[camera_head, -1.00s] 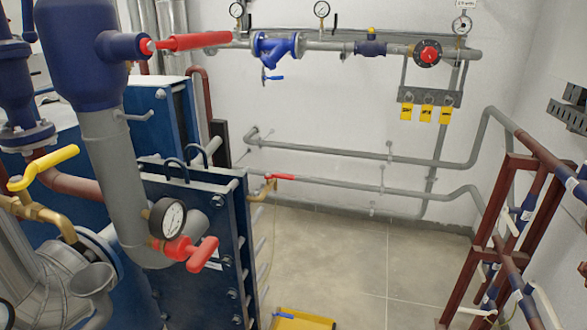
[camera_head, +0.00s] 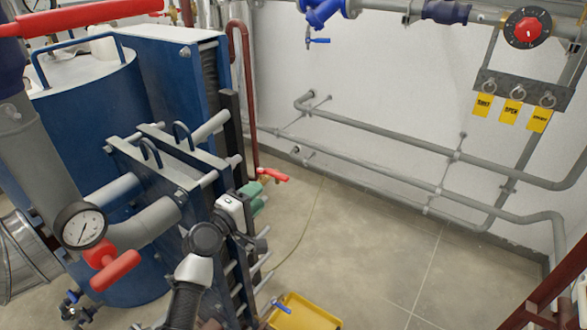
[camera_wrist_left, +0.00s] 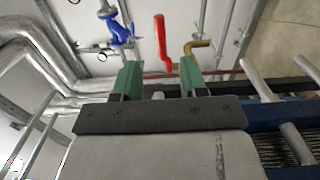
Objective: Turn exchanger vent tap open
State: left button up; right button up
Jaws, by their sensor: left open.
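The exchanger vent tap has a red lever (camera_head: 274,175), seen beyond the near blue plate stack in the head view. In the left wrist view the red lever (camera_wrist_left: 161,38) is raised beside a brass bent pipe (camera_wrist_left: 197,47). My left gripper (camera_head: 253,197) has green fingers and is just in front of the lever in the head view. In the left wrist view the left gripper (camera_wrist_left: 160,80) is open, its fingers apart, with the lever's lower end showing between and beyond them. I cannot tell whether they touch it. My right gripper is not in view.
The blue plate exchanger (camera_head: 165,180) stands close to my left arm. A gauge (camera_head: 82,226) and a red handle (camera_head: 120,270) stick out at the left. Grey pipes (camera_head: 400,180) run along the wall. A yellow tray (camera_head: 303,312) lies on the otherwise clear floor.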

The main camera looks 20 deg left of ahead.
aim_at(277, 178)
pick_arm(q)
jog(key=x, duration=0.3)
jog(key=shift+w+r, duration=0.1)
jog(key=shift+w, duration=0.25)
jog(key=x, duration=0.4)
jog(key=shift+w+d+f, duration=0.15)
jog(key=shift+w+f, duration=0.1)
jog(key=shift+w, duration=0.05)
jog(key=shift+x, duration=0.85)
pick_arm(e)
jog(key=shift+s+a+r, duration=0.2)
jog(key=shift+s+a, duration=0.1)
pick_arm(q)
grip_shut()
